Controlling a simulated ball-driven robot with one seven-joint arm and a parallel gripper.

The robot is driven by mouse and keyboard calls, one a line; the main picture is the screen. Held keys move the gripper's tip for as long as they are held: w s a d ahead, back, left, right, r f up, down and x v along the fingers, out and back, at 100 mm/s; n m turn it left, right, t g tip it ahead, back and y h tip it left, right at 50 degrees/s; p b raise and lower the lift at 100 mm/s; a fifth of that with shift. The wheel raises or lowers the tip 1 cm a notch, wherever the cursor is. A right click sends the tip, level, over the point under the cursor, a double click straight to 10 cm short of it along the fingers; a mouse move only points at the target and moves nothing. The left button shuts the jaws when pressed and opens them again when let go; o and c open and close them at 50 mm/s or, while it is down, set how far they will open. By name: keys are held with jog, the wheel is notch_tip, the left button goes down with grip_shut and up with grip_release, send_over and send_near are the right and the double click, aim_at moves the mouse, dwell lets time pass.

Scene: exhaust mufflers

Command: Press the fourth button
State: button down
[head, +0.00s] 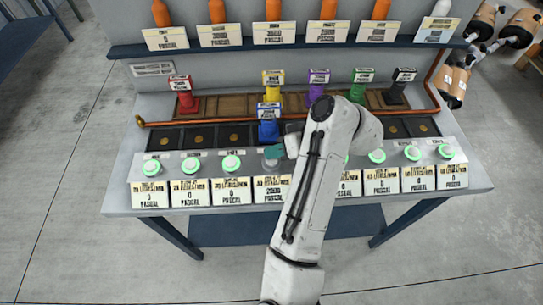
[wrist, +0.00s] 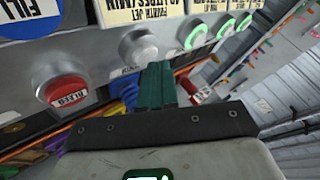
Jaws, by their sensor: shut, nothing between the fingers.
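A row of round buttons runs along the front of the bench. The fourth button from the left (head: 270,162) looks grey and unlit, while the first (head: 152,168), second (head: 190,165) and third (head: 231,163) have green glowing rings. My gripper (head: 274,152) has teal fingers, shut and empty, right beside the fourth button. In the wrist view the fingers (wrist: 157,84) point toward the panel, with their tips just below a grey-white unlit button (wrist: 138,47). I cannot tell whether they touch it. My arm hides part of the row to the right.
A red button marked BLEED (wrist: 65,92) shows in the wrist view. Coloured blocks, including a blue one (head: 268,130) and a purple one (head: 317,88), stand behind the buttons. A copper pipe (head: 185,122) runs across the bench. A shelf (head: 220,47) with orange bottles is above.

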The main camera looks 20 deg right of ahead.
aim_at(276, 160)
jog(key=shift+r, duration=0.5)
notch_tip(276, 160, up, 5)
jog(key=p, duration=0.4)
dwell(1.3)
